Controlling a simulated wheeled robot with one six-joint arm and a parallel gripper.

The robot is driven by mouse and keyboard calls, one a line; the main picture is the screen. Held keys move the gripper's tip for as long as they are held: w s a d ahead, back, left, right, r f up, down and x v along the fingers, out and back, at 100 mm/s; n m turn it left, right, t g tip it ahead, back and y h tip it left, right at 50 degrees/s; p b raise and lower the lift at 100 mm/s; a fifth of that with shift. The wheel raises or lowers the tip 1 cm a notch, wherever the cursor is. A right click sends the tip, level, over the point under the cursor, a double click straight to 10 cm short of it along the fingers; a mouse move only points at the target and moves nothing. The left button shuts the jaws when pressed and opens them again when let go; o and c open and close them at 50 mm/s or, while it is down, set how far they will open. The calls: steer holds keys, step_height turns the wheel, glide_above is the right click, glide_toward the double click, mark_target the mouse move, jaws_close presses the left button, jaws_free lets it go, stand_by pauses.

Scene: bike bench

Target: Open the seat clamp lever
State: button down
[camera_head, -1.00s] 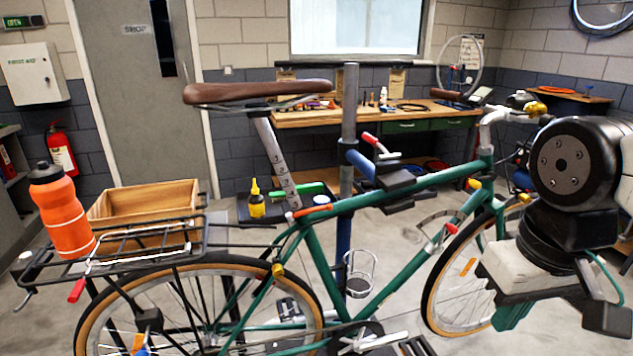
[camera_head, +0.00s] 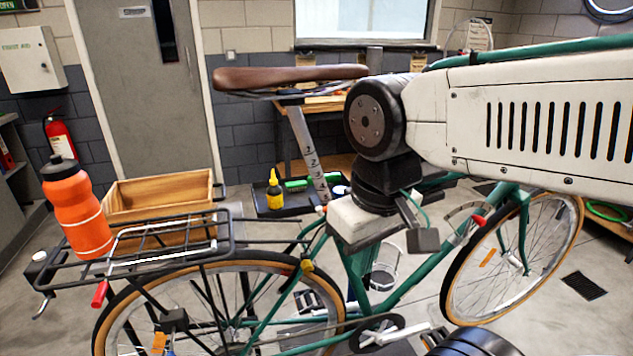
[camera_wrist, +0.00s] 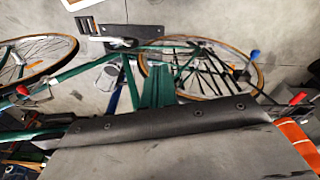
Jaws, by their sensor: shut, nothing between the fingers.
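In the wrist view the shut green fingers (camera_wrist: 153,92) appear in the middle, over the floor and bicycle frame. I cannot make out the clamp lever there, nor judge how far the fingers are from it.
A black tray (camera_head: 262,205) with a yellow bottle (camera_head: 274,192) lies behind. The rack's red-tipped lever (camera_head: 100,294) sticks out lower left.

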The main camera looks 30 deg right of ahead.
steer(key=shift+w+a, duration=0.1)
steer(key=w+d+r+n+y, duration=0.3)
steer(key=w+d+r, duration=0.2)
steer(key=w+d, duration=0.4)
steer(key=w+d+r+n+y, duration=0.3)
steer(key=w+d+r+y, duration=0.1)
steer(key=w+d, duration=0.6)
steer(key=shift+d+r, duration=0.55)
steer(key=shift+d, duration=0.7)
steer(key=shift+a+f, duration=0.1)
